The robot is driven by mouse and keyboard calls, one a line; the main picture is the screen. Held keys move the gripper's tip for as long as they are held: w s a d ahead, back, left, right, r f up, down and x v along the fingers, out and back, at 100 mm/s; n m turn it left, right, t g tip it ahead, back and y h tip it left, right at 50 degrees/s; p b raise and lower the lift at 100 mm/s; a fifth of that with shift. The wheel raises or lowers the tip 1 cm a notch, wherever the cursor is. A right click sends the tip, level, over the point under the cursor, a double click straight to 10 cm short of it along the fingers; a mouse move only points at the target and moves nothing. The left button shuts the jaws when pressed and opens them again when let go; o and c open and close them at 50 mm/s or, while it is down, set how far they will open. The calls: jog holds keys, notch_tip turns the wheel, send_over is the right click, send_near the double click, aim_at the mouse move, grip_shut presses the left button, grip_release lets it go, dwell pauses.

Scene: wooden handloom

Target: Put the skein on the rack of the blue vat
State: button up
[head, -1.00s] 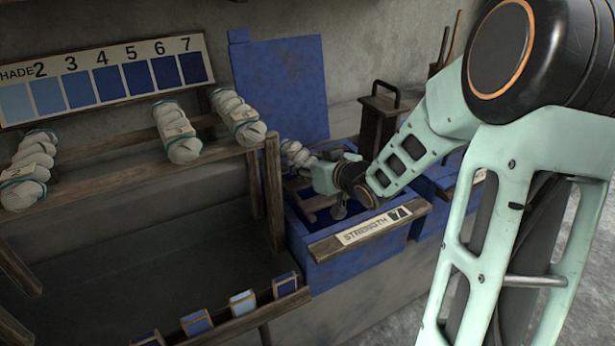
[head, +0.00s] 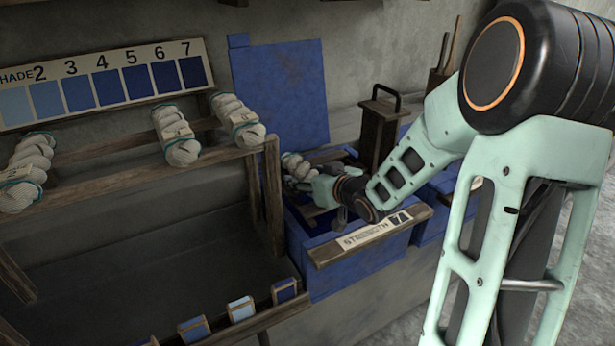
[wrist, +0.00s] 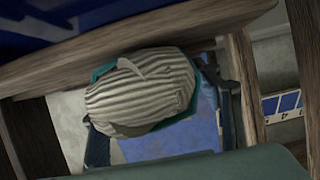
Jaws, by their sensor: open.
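The skein (head: 297,167), pale and ribbed with a teal tie, is at the back of the open blue vat (head: 350,268), low over its wooden rack. In the wrist view the skein (wrist: 140,92) lies between wooden bars, with dark fingers at both sides. My gripper (head: 312,182) reaches into the vat from the right, with its jaws open around the skein. The rack bar (wrist: 120,55) runs just behind the skein in the wrist view. My gripper and wrist hide part of the rack, and I cannot tell exactly how the skein rests on it.
Other pale skeins (head: 175,135) lie on a wooden rail at left, below a numbered shade board (head: 105,82). The blue lid (head: 280,95) stands behind the vat. A handled dark box (head: 382,128) stands behind my arm. A strength label (head: 375,232) crosses the vat's front.

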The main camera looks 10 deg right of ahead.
jog(key=p+v, duration=0.4)
jog(key=v, duration=0.7)
jog(key=shift+s+r, duration=0.1)
jog(key=shift+r, duration=0.2)
jog(key=shift+s+d, duration=0.15)
jog(key=shift+s, duration=0.25)
jog(key=shift+w, duration=0.1)
